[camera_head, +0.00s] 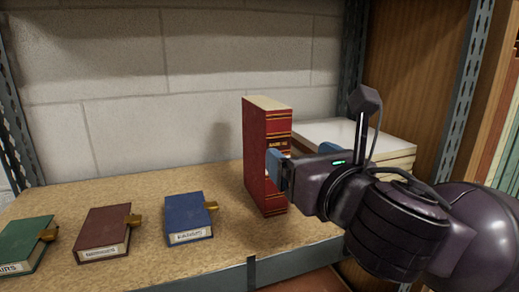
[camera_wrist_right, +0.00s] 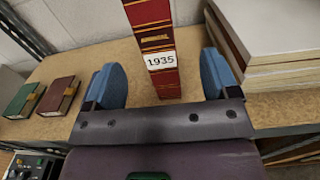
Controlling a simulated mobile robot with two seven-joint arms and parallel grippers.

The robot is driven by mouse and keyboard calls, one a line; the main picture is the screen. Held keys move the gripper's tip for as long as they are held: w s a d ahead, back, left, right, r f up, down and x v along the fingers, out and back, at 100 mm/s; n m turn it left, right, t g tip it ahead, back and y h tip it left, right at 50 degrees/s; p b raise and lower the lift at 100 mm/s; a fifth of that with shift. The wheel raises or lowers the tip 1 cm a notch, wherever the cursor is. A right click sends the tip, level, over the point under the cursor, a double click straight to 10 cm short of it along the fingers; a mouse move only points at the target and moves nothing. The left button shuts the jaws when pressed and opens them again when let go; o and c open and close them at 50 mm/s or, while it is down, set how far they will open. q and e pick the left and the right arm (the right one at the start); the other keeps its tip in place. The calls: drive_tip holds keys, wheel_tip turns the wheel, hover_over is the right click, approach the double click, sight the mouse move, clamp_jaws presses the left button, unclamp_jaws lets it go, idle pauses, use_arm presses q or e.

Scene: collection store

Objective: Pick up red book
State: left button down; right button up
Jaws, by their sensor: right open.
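The red book (camera_head: 257,150) stands upright on the shelf, its banded spine toward the front. In the right wrist view the red book (camera_wrist_right: 166,84) shows gold bands and a white label reading 1935. My right gripper (camera_head: 303,157) is at the spine, coming in from the right. In its wrist view the open blue fingers (camera_wrist_right: 160,77) are on either side of the book in the picture, with a visible gap on both sides. How deep the fingers reach along the book is hard to tell. My left gripper is not in view.
Blue (camera_head: 188,212), maroon (camera_head: 103,228) and green (camera_head: 27,238) books lie flat to the left on the tan shelf (camera_head: 150,265). A pale stack of books (camera_head: 345,132) is close on the right, partly behind my arm. A metal post (camera_head: 466,85) stands at right.

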sight(279, 146)
drive_tip(key=p+x, duration=0.1)
drive_tip(key=x, duration=0.3)
drive_tip(key=shift+r, duration=0.1)
drive_tip(key=shift+w+a, duration=0.25)
drive_tip(key=shift+w, duration=0.35)
drive_tip(key=x, duration=0.1)
drive_tip(key=p+x, duration=0.1)
drive_tip(key=x, duration=0.2)
drive_tip(key=shift+w+a+f+p, duration=0.1)
drive_tip(key=shift+a+f+p, duration=0.15)
drive_tip(key=shift+a+p, duration=0.15)
drive_tip(key=shift+w+a, duration=0.15)
drive_tip(key=shift+w, duration=0.25)
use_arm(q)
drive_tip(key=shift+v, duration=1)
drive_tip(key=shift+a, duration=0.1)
